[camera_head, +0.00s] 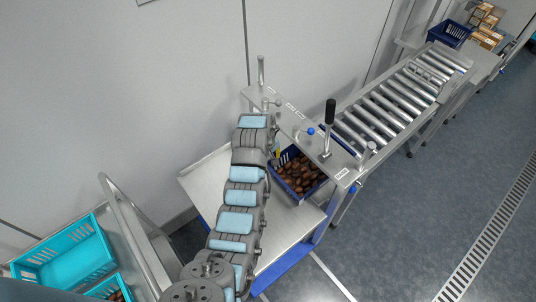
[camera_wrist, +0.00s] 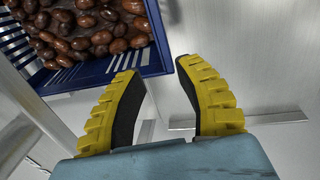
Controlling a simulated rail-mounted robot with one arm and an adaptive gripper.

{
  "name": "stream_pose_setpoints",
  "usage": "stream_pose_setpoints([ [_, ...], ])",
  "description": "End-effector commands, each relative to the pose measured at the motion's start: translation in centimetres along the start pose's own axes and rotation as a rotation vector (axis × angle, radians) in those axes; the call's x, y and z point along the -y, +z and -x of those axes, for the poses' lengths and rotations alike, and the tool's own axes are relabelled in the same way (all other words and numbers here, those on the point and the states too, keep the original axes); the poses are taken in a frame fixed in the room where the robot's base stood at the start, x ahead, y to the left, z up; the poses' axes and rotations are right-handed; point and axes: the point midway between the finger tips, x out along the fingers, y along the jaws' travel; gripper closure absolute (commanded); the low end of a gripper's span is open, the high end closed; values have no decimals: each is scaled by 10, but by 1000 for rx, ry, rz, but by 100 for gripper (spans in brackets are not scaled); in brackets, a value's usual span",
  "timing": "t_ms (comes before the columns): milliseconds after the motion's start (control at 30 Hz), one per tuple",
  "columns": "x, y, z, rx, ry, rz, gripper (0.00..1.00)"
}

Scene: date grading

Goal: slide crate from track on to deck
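A dark blue crate (camera_head: 297,195) full of brown dates sits at the deck's upper right end, partly under a crossbar, at the end of the roller track (camera_head: 390,105). The deck (camera_head: 210,183) is a flat grey metal plate, bare left of my arm. My gripper (camera_wrist: 158,68) has yellow ribbed fingers standing apart; in the head view it is mostly hidden, with a bit of yellow beside the crate. In the wrist view, the crate (camera_wrist: 105,70) shows its slotted wall and a corner at the fingertips. I cannot tell whether the fingers touch it.
The metal crossbar (camera_head: 300,125) carries a black-handled lever (camera_head: 329,115) and blue knobs. Turquoise crates (camera_head: 62,258) stand at lower left beside a bent metal rail (camera_head: 125,225). Another blue crate (camera_head: 449,33) and boxes stand at the far end. Open floor lies right.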

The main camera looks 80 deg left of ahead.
Motion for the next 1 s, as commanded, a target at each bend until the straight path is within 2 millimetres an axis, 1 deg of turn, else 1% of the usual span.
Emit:
stream_pose_setpoints([
  [233, 1, 1, -28, 4, -4, 0, 65],
  [500, 1, 2, -52, 5, -4, 0, 65],
  [1000, 1, 0, -87, 1, -2, 1, 65],
])
